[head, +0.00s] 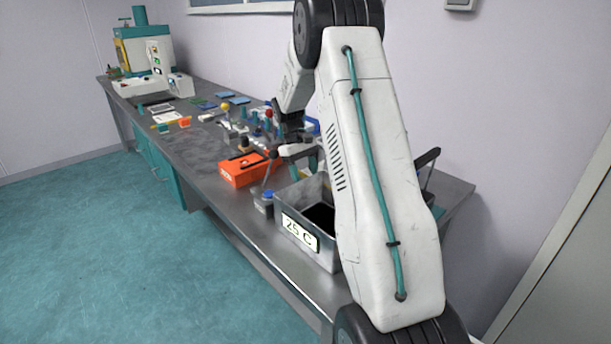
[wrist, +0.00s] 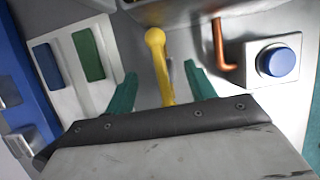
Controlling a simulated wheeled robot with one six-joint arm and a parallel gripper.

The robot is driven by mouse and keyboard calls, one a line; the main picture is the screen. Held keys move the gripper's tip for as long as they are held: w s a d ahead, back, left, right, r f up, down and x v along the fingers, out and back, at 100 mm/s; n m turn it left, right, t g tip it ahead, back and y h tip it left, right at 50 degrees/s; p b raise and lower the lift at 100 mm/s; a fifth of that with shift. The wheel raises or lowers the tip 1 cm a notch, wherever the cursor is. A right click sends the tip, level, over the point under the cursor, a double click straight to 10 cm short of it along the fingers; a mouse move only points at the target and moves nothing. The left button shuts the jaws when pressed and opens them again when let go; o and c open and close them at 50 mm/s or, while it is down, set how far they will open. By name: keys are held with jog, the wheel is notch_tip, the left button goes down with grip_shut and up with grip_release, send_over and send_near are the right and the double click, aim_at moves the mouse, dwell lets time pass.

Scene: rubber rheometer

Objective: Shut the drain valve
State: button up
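In the wrist view, a yellow lever (wrist: 157,60) with a round ball end, which looks like the drain valve's handle, stands between the two teal fingers of my gripper (wrist: 161,74). The fingers are apart, with a gap visible on each side of the lever. The lever's lower end is hidden by my gripper's body. A bent copper pipe (wrist: 220,47) is right of the lever. In the head view, I cannot make out the lever; my arm covers much of this area. A metal bath (head: 285,207) labelled 25 C stands in front, partly behind my arm.
In the wrist view, a pale box with a blue round knob (wrist: 278,61) is at the right. A white holder with blue and green blocks (wrist: 88,54) is at the left. In the head view, an orange box (head: 240,172) stands left of the bath. The floor is clear.

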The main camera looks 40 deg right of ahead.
jog(key=shift+a, duration=0.1)
jog(key=v, duration=0.7)
jog(key=shift+w+r, duration=0.25)
jog(key=shift+r, duration=0.1)
